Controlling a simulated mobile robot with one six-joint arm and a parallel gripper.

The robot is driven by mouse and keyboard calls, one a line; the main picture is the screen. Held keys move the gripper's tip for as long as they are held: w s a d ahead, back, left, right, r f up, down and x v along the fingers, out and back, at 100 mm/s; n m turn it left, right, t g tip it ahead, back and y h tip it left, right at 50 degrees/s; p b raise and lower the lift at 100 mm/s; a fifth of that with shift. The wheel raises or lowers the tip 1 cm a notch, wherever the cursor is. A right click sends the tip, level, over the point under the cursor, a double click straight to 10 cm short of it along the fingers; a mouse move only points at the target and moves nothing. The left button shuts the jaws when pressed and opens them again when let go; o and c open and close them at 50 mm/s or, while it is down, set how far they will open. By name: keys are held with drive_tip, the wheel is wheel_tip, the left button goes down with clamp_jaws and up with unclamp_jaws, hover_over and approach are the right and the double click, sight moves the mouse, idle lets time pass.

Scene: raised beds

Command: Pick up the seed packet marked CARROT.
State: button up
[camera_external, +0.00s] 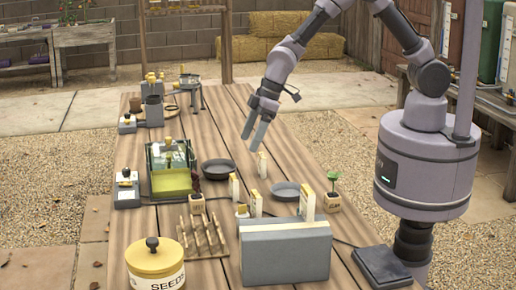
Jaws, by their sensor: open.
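Several small pale upright pieces that look like seed packets stand on the wooden table. One packet (233,186) is beside the dark round dish, one packet (262,164) is farther back, and one packet (256,203) is nearer the camera. A taller packet (307,204) stands behind the grey box. Their print is too small to read, so I cannot tell which is marked CARROT. My gripper (254,138) is open and empty, pointing down above the table, apart from the packets and closest in the picture to the back one.
A dark dish (218,168) and a grey dish (286,191) lie among the packets. A grey box (285,254), wooden rack (202,238), SEEDS tin (155,262), potted seedling (333,198) and glass-sided case (171,168) crowd around. The table's back right is clear.

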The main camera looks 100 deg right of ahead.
sight(231, 185)
drive_tip(key=b+x, duration=0.4)
drive_tip(key=x, duration=1.2)
drive_tip(key=shift+w+f, duration=0.15)
drive_tip(key=shift+f, duration=0.15)
drive_tip(key=shift+r, duration=0.1)
drive_tip(key=shift+c, duration=0.2)
drive_tip(key=c, duration=1.4)
drive_tip(key=shift+r, duration=0.1)
